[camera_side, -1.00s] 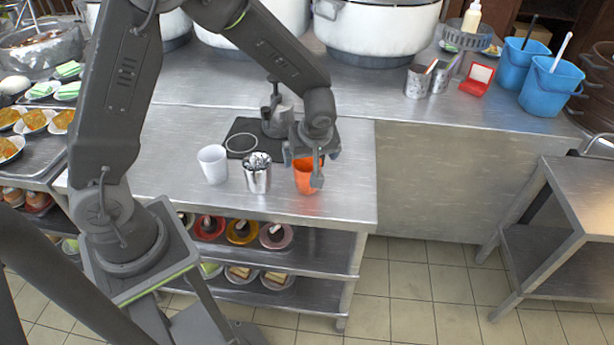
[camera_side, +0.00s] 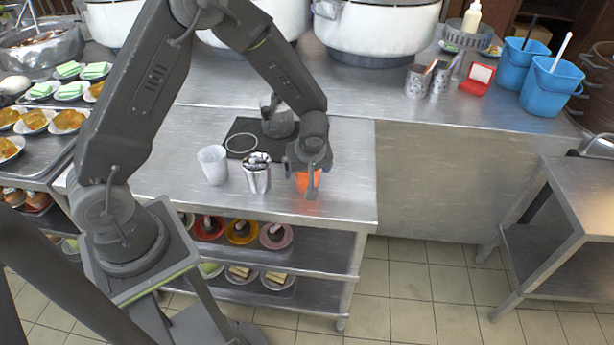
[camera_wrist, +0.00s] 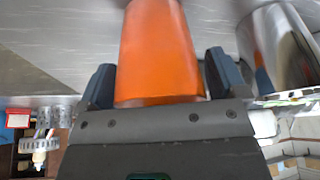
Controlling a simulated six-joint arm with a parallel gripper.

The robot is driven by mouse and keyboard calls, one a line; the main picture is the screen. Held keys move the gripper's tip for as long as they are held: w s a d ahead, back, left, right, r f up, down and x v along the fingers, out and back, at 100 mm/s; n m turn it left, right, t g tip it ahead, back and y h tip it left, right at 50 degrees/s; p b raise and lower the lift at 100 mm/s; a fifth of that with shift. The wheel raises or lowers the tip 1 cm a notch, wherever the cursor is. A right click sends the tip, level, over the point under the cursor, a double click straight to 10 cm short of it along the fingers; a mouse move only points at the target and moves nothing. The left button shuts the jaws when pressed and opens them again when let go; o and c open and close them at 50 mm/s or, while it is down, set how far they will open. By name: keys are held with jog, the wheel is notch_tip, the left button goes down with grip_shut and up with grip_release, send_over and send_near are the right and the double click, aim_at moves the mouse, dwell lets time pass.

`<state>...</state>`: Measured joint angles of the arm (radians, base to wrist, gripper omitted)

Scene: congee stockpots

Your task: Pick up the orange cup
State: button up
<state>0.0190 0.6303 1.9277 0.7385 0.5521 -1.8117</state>
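The orange cup (camera_side: 303,181) stands on the steel table, at the right of a short row of vessels. My gripper (camera_side: 309,172) is down around it and hides part of it in the side view. In the wrist view the orange cup (camera_wrist: 158,50) lies between the two fingers of my gripper (camera_wrist: 160,72). The fingers are apart, one on each side of the cup, with a narrow gap showing at the right finger. Contact at the left finger is hard to tell.
A metal canister (camera_side: 257,177) stands close left of the orange cup and shows in the wrist view (camera_wrist: 277,50). A white cup (camera_side: 213,164) stands further left. A dark plate (camera_side: 243,140) lies behind. The table's front right corner is clear.

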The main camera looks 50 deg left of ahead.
jog(key=c, duration=0.7)
jog(key=shift+c, duration=0.3)
jog(key=shift+r, duration=0.15)
